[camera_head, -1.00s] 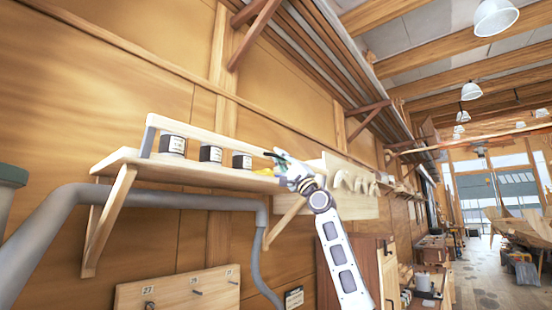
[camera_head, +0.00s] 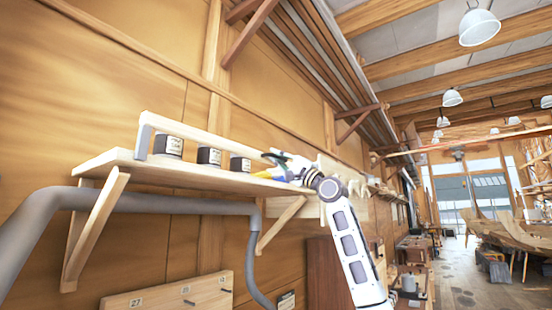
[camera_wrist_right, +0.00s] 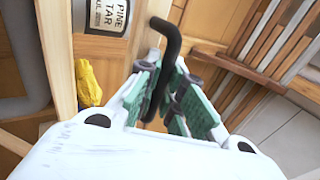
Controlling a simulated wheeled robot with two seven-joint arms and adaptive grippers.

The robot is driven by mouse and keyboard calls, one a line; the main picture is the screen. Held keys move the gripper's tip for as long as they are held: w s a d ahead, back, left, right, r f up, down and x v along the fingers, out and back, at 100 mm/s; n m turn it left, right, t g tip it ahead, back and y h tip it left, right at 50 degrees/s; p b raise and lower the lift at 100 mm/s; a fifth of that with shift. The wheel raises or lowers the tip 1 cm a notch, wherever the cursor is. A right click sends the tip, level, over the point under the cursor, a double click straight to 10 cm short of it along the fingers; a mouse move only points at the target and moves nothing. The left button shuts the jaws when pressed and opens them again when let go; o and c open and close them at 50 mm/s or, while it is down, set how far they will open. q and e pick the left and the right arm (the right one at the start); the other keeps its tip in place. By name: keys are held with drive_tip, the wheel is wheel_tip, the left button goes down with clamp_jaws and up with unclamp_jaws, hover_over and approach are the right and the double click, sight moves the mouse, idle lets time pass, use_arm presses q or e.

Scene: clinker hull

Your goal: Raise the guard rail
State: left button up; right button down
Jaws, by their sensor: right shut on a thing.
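The guard rail (camera_head: 205,139) is a pale wooden bar along the wall shelf (camera_head: 150,172). It stands above the shelf board, with a grey upright at its left end. Several dark tins with white labels, one being a tin (camera_head: 168,146), stand on the shelf by the rail. My right gripper (camera_head: 273,160) is at the rail's right end. In the right wrist view, its green-padded jaws (camera_wrist_right: 162,95) are shut on a black bent handle (camera_wrist_right: 168,45). Whether the handle joins the rail is hidden. My left gripper is not in view.
A yellow cloth (camera_wrist_right: 88,82) lies beside a "PINE TAR" tin (camera_wrist_right: 101,15); it also shows on the shelf (camera_head: 263,175). A grey pipe (camera_head: 150,204) runs below the shelf. Long boards (camera_head: 300,60) rest on wall brackets above. The room is open at right.

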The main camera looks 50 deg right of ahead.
drive_tip(key=shift+w, duration=0.1)
drive_tip(key=c, duration=1.5)
unclamp_jaws()
drive_tip(key=shift+c, duration=0.2)
drive_tip(key=shift+f, duration=0.1)
drive_tip(key=shift+s+f, duration=0.15)
drive_tip(key=shift+s, duration=0.1)
drive_tip(key=shift+s+d+f, duration=0.1)
drive_tip(key=shift+s+f, duration=0.15)
drive_tip(key=v, duration=1.1)
drive_tip(key=shift+r, duration=0.25)
